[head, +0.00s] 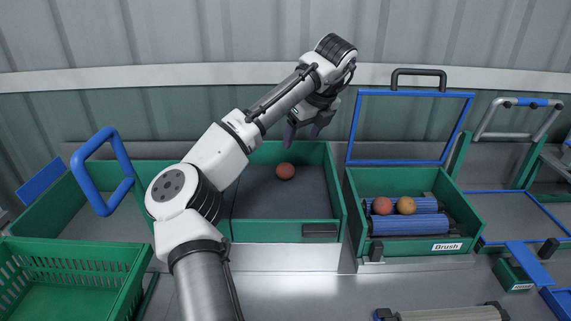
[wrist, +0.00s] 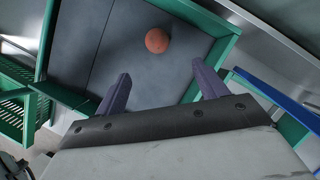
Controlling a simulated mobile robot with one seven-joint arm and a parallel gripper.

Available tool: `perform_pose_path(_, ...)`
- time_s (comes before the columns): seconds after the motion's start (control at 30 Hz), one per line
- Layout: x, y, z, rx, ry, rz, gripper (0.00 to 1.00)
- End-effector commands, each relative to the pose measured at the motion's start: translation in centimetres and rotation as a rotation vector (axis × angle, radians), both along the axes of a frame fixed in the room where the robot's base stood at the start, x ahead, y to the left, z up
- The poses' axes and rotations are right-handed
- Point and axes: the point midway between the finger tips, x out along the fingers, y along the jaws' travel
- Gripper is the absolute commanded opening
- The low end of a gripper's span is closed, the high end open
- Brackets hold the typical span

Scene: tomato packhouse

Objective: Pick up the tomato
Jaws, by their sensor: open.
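A reddish tomato (head: 285,171) lies on the dark floor of a green-walled tray (head: 338,190), towards its back. The tomato also shows in the wrist view (wrist: 157,40), beyond the gap between my fingers. My gripper (head: 302,138) is open and empty, above the tray and apart from the tomato. In the wrist view, the two purple fingers of my gripper (wrist: 160,88) stand wide apart. Two more tomatoes, one red (head: 382,205) and one orange (head: 406,205), rest on blue rollers in the green box labelled Brush (head: 413,246).
A blue frame with a black handle (head: 418,73) stands up behind the brush box. A green crate (head: 75,275) with slotted sides stands at the front left, below a blue loop handle (head: 84,175). The tray floor around the tomato is clear.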

Motion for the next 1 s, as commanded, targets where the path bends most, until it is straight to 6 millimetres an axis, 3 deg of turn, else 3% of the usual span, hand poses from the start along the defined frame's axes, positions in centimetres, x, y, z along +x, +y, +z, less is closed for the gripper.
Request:
perform_pose_path(0.4, 2.1, 1.8, -6.5, 0.000, 0.002, 0.002, 0.72)
perform_pose_path(0.67, 2.6, 2.4, -8.2, 0.000, 0.001, 0.002, 0.72)
perform_pose_path(1.0, 3.7, 3.6, -12.3, -0.001, 0.001, 0.001, 0.72)
